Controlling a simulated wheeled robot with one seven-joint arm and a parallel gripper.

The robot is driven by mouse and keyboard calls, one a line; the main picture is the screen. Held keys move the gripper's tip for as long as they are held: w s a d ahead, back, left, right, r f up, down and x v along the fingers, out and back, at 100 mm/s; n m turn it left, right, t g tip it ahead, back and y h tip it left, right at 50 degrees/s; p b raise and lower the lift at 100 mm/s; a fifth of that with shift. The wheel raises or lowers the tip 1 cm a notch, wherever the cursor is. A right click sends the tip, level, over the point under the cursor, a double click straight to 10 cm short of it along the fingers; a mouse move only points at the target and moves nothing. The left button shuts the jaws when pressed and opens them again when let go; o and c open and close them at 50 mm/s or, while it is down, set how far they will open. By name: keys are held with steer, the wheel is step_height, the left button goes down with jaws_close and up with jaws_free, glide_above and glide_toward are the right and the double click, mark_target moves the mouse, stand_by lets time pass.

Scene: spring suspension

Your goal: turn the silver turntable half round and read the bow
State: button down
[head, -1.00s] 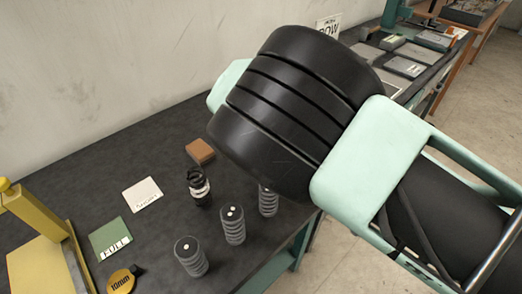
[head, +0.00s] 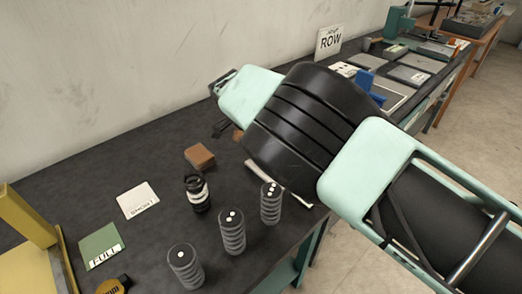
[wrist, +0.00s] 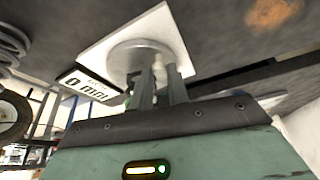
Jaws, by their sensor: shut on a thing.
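The silver turntable (wrist: 125,53) shows in the wrist view as a round pale disc on a white square plate (wrist: 180,32). My gripper (wrist: 160,75) has its two fingers up against the disc and is shut on it; the exact contact is hard to see. In the head view my arm hides the turntable and the fingertips. Three grey springs (head: 185,267) (head: 232,232) (head: 271,203) stand upright on the dark bench, with white dots on their tops. I cannot make out a bow on any of them.
A black-and-white coil unit (head: 197,193), a brown block (head: 200,157), a white card reading SHORT (head: 138,200) and a green card reading FULL (head: 101,245) are on the bench. A yellow frame (head: 28,225) stands at left. A ROW sign (head: 329,41) is at the back.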

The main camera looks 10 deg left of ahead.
steer(key=shift+w+d+m+g+b, duration=0.1)
steer(key=shift+w+m+g+b, duration=0.3)
steer(key=shift+m, duration=0.35)
steer(key=shift+w+m+g+b, duration=0.2)
steer(key=shift+w+m+b, duration=0.2)
steer(key=shift+m+b, duration=0.25)
steer(key=shift+m+h, duration=0.3)
steer(key=shift+m, duration=0.1)
steer(key=c, duration=1.6)
jaws_free()
